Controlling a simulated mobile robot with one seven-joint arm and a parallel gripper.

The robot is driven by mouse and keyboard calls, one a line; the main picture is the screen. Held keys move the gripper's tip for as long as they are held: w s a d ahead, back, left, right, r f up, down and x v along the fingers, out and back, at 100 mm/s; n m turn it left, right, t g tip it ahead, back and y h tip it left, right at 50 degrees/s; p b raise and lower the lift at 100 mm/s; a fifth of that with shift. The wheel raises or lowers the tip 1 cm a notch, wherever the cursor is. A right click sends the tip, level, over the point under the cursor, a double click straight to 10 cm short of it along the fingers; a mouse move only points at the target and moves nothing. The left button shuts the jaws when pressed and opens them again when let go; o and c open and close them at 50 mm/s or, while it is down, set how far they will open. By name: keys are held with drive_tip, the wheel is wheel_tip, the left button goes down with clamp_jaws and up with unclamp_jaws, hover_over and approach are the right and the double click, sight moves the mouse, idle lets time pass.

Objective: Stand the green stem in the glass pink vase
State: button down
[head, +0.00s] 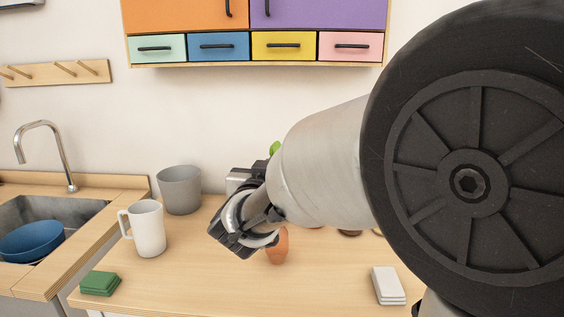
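A small green leaf tip (274,148) shows above my arm; it may be the top of the green stem, but the rest is hidden behind my arm. My gripper (236,240) is a dark shape over the middle of the counter; its fingers cannot be made out, so I cannot tell whether it is open or holds anything. A terracotta-coloured vessel (278,248) stands just right of my gripper, partly covered by it. I see no vase that is clearly pink glass; one may be hidden behind my arm.
A white mug (148,229) and a grey pot (180,190) stand at left. Green cloths (100,283) lie front left, white ones (387,285) front right. A sink with a blue bowl (32,241) is far left. Drawers (220,47) hang above. The front middle counter is clear.

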drive_tip(key=shift+f+b, duration=0.45)
drive_tip(key=shift+f, duration=0.3)
idle(0.4)
drive_tip(key=shift+f, duration=0.35)
drive_tip(key=shift+f+b, duration=0.45)
drive_tip(key=shift+b, duration=0.1)
idle(0.4)
drive_tip(key=shift+f, duration=0.35)
drive_tip(key=shift+f+b, duration=0.6)
idle(0.5)
drive_tip(key=c, duration=1.9)
unclamp_jaws()
drive_tip(key=shift+s, duration=0.1)
